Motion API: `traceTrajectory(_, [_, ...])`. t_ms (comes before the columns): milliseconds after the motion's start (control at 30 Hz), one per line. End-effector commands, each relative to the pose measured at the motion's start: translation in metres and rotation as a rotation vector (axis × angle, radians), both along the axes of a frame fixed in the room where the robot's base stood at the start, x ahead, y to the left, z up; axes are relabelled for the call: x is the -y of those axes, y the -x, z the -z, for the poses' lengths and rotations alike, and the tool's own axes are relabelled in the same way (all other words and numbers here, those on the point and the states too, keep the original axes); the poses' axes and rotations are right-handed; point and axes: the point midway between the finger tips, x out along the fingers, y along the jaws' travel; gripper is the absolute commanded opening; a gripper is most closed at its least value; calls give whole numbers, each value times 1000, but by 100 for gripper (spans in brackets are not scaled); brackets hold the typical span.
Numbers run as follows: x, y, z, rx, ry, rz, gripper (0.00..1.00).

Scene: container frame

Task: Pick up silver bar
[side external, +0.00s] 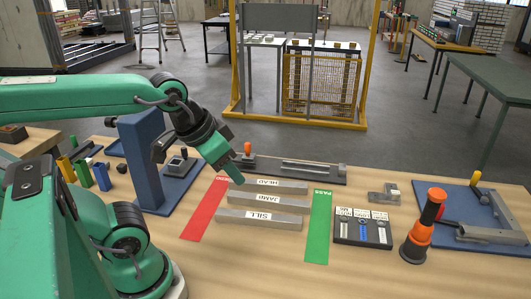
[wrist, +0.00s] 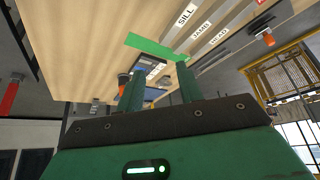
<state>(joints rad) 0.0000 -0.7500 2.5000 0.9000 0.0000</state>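Three silver-grey bars lie side by side on the wooden bench in the side view: HEAD (side external: 296,188) at the back, JAMB (side external: 297,206) in the middle and SILL (side external: 287,222) in front. Their labels also show at the top of the wrist view. My gripper (side external: 232,175) is above the bench, near the left end of the HEAD bar, tilted down to the right. In the wrist view my gripper (wrist: 160,78) has its two fingers apart with nothing held between them. The side view does not show the exact height above the bars.
A red strip (side external: 204,209) and a green PASS strip (side external: 318,226) flank the bars. A blue stand (side external: 148,150) is left of my gripper. A dark tray (side external: 362,228), an orange-black tool (side external: 424,226) and a blue fixture plate (side external: 460,205) stand to the right. Bare wood lies in front.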

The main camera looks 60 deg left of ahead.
Motion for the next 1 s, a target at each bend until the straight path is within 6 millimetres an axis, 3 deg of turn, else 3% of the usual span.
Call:
traceTrajectory(100, [0, 0, 0, 0, 0, 0, 36])
traceTrajectory(200, [0, 0, 0, 0, 0, 0, 53])
traceTrajectory(667, [-2, -4, 2, -16, -11, 14, 53])
traceTrajectory(1000, [-14, -33, 22, -121, -87, 142, 53])
